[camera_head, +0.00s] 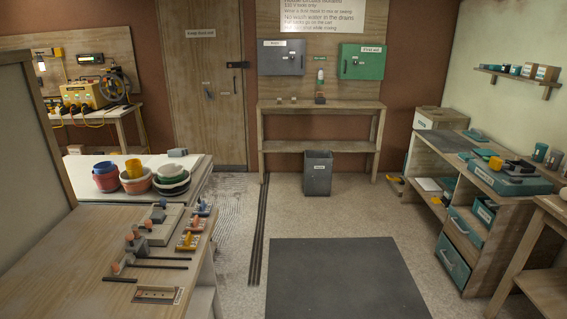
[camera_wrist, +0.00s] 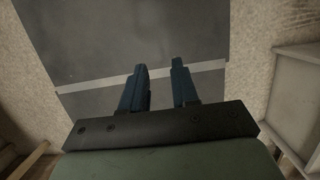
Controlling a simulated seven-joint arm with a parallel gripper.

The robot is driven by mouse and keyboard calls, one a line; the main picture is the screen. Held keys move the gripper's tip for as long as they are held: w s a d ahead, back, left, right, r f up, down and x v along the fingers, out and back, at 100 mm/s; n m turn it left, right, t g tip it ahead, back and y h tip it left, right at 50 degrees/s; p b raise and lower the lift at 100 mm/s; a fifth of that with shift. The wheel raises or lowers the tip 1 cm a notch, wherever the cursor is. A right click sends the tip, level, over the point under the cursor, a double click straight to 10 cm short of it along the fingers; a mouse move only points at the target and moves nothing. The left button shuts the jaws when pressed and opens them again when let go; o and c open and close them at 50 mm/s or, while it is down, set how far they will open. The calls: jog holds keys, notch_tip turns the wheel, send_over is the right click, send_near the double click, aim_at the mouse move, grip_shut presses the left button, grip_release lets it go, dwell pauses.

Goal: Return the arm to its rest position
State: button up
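My gripper (camera_wrist: 157,72) shows in the wrist view with its two dark blue fingers apart and nothing between them. It points down over the dark grey mat (camera_wrist: 130,40), which has a pale strip (camera_wrist: 98,82) running across it behind the fingers. No part of my arm or gripper is visible in the head view, where the dark mat (camera_head: 340,278) lies on the floor at the front centre.
Shelves with a teal drawer (camera_head: 453,262) stand at the right. A grey bin (camera_head: 317,175) stands by the back table (camera_head: 340,104). The floor between is mostly clear.

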jog(key=s+f+g, duration=0.2)
jog(key=s+f, duration=0.2)
jog(key=s, duration=0.5)
jog(key=s+f+g, duration=0.1)
jog(key=s+f, duration=0.4)
jog(key=s, duration=0.4)
jog(key=shift+s+f+g, duration=0.2)
jog(key=shift+f+g, duration=0.05)
jog(key=shift+g, duration=0.15)
